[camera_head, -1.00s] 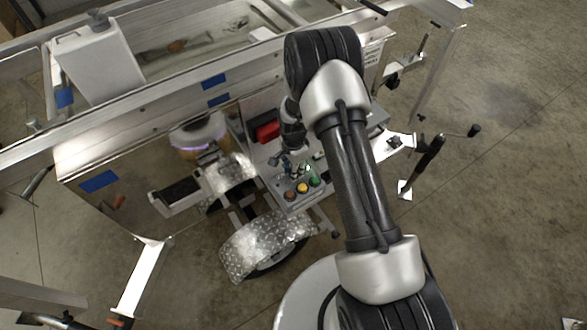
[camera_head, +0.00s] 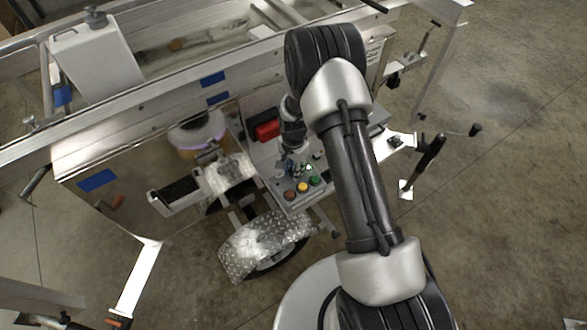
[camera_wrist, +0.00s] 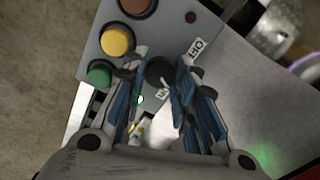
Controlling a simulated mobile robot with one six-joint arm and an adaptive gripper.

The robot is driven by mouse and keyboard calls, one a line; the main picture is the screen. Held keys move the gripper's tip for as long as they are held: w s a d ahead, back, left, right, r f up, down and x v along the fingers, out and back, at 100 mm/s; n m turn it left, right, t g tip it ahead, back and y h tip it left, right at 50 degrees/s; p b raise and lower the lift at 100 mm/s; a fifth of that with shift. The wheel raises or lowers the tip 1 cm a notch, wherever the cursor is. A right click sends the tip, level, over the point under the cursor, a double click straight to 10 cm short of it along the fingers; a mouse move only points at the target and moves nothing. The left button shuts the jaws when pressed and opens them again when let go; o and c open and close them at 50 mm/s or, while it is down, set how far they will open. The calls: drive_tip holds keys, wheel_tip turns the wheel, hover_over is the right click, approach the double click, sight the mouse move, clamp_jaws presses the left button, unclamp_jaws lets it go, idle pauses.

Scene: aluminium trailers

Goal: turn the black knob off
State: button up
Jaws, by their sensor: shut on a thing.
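The round black knob (camera_wrist: 160,70) sits on the grey control panel (camera_wrist: 185,35) in the wrist view. My gripper (camera_wrist: 165,75) is shut on the knob, with one blue-and-grey finger on each side of it. The fingers hide part of the knob's sides, and I cannot clearly read which way it points. Small white labels with dark letters (camera_wrist: 196,48) lie beside the knob. In the head view my gripper (camera_head: 291,168) reaches down to the panel (camera_head: 292,208), and the knob is hidden there.
Brown, yellow (camera_wrist: 117,40) and green (camera_wrist: 100,73) buttons stand close to one finger. In the head view a red box (camera_head: 267,131) stands behind the panel, and a diamond-plate wheel fender (camera_head: 250,250) lies in front.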

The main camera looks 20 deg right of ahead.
drive_tip(key=n, duration=0.3)
drive_tip(key=shift+n+b, duration=0.35)
drive_tip(key=shift+n, duration=0.05)
drive_tip(key=n, duration=0.3)
drive_tip(key=shift+n+b, duration=0.3)
drive_tip(key=shift+b, duration=0.05)
drive_tip(key=n, duration=0.3)
drive_tip(key=shift+n+b, duration=0.4)
drive_tip(key=shift+n, duration=1.5)
drive_tip(key=o, duration=1.1)
wheel_tip(320, 180, up, 12)
drive_tip(key=shift+r, duration=0.1)
